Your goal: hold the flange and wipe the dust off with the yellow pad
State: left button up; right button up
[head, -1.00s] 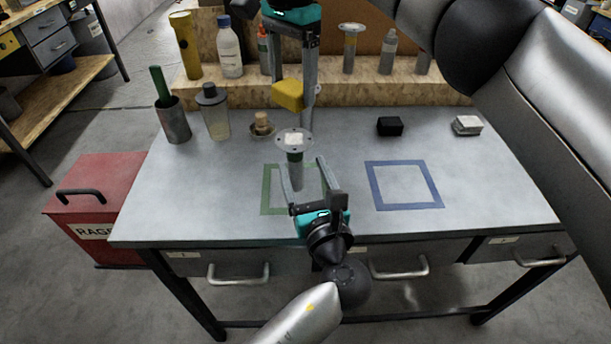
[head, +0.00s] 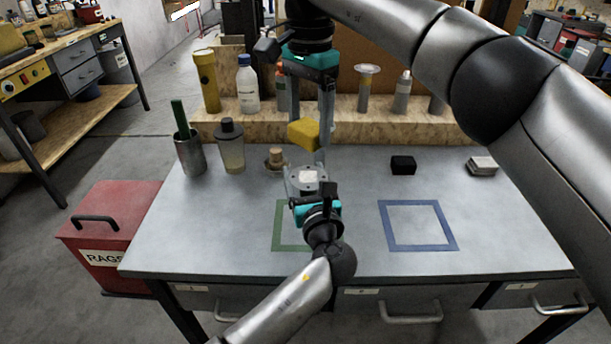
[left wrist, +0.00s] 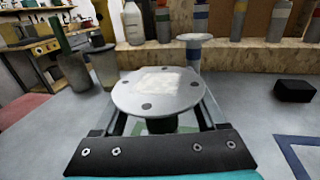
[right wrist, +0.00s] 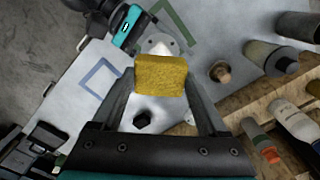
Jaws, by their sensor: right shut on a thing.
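The flange (head: 307,176) has a grey round plate with bolt holes and stands upright at the green outline; its foot is hidden. A white dust patch (left wrist: 166,81) covers the middle of its plate in the left wrist view. My left gripper (head: 307,172) is at the flange, its fingers spread on either side of the neck below the plate, with a gap showing. My right gripper (right wrist: 160,75) is shut on the yellow pad (right wrist: 160,74), which also shows in the head view (head: 303,134). The pad is above and behind the flange, apart from it.
A blue outline (head: 418,226) lies empty on the right of the bench. A black block (head: 403,165) and a grey-white block (head: 482,166) sit farther back. A cup (head: 190,155), a shaker (head: 230,147) and a wood-topped piece (head: 276,160) stand back left. A shelf with bottles runs behind.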

pick_arm(q)
grip_shut()
dwell(0.4)
